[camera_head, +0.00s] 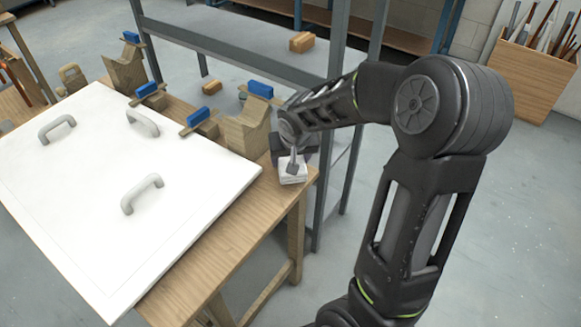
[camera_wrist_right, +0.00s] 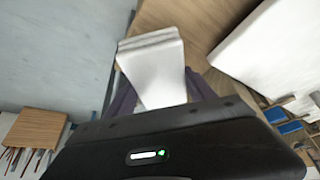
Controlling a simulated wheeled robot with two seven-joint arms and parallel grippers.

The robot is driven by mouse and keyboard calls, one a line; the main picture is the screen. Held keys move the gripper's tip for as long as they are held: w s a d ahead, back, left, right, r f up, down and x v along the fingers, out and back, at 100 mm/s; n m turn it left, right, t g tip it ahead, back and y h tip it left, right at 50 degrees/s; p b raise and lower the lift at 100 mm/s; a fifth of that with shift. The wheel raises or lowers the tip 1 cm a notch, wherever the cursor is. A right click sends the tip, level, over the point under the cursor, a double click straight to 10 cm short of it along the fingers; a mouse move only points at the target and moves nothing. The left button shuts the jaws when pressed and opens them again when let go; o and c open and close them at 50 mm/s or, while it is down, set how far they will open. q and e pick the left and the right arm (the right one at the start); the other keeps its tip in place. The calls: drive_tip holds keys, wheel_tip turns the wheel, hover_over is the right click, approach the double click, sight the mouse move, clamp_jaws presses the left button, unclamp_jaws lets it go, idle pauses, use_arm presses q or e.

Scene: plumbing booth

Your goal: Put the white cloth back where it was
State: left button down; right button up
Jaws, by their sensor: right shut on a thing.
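The white cloth (camera_head: 292,174) is a small folded, layered block at the right corner of the wooden table. My right gripper (camera_head: 292,160) is above it and shut on it. In the right wrist view the cloth (camera_wrist_right: 152,58) sits between the two dark fingers of the gripper (camera_wrist_right: 158,92), with its folded edge pointing away. I cannot tell whether the cloth touches the table top or is held just above it. My left gripper is not in view.
A large white panel (camera_head: 110,200) with several grey handles covers most of the table (camera_head: 240,225). Wooden blocks with blue-topped tools (camera_head: 198,118) line the table's back edge. A metal shelf (camera_head: 240,45) stands close behind. A wooden bin (camera_head: 530,80) of rods stands at the far right.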

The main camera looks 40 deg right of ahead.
drive_tip(key=shift+f, duration=1.8)
drive_tip(key=shift+f+b, duration=0.2)
drive_tip(key=shift+b, duration=0.2)
drive_tip(key=o, duration=1.5)
drive_tip(key=shift+r, duration=0.1)
drive_tip(key=shift+c, duration=0.2)
drive_tip(key=shift+r+p, duration=0.2)
drive_tip(key=shift+p, duration=0.15)
drive_tip(key=v, duration=1.2)
